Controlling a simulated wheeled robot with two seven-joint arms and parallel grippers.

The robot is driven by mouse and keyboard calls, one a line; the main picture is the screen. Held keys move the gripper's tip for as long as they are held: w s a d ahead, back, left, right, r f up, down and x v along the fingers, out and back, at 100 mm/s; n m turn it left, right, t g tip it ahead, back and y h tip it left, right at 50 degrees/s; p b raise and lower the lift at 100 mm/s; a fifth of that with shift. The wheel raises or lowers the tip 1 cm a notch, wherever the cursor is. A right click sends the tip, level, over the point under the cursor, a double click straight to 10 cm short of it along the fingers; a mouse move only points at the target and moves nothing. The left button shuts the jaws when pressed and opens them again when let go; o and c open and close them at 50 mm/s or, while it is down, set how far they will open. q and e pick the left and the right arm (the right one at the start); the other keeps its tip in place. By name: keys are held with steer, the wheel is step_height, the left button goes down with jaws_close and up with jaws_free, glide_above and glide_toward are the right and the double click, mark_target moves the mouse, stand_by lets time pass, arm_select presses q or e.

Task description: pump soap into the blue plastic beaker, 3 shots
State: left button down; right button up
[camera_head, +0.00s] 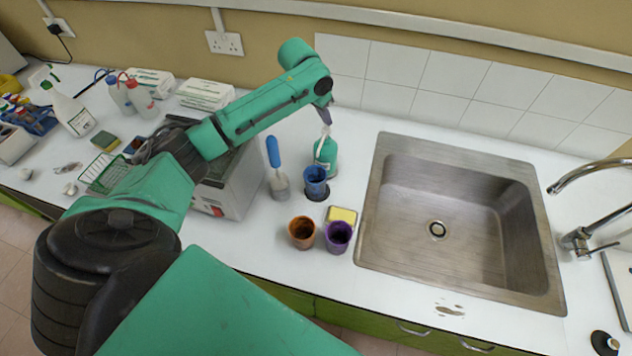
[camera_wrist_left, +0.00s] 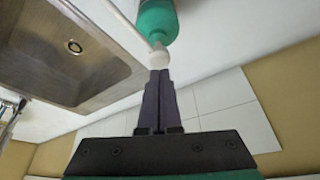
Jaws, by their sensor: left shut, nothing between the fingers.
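The green soap bottle (camera_head: 326,154) stands upright on the counter left of the sink, with a white pump head (camera_head: 325,131) on top. The blue plastic beaker (camera_head: 315,179) stands on a dark round base in front of the bottle. My left gripper (camera_head: 327,118) is shut and empty, its fingertips pointing down just above the pump head. In the left wrist view the shut fingertips (camera_wrist_left: 159,74) meet the pale pump head (camera_wrist_left: 158,58) in the picture, with the green bottle (camera_wrist_left: 157,18) beyond. Whether they touch or press it, I cannot tell. My right gripper is not in view.
An orange beaker (camera_head: 302,232), a purple beaker (camera_head: 338,236) and a yellow sponge (camera_head: 342,215) stand near the counter's front. A blue-handled brush (camera_head: 274,160) is left of the blue beaker. The steel sink (camera_head: 460,285) lies right. Grey equipment (camera_head: 228,190) sits under my left arm.

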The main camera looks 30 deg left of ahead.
arm_select(q)
steer(key=shift+r, duration=0.1)
step_height(320, 180, up, 6)
steer(key=shift+f, duration=0.1)
stand_by(0.7)
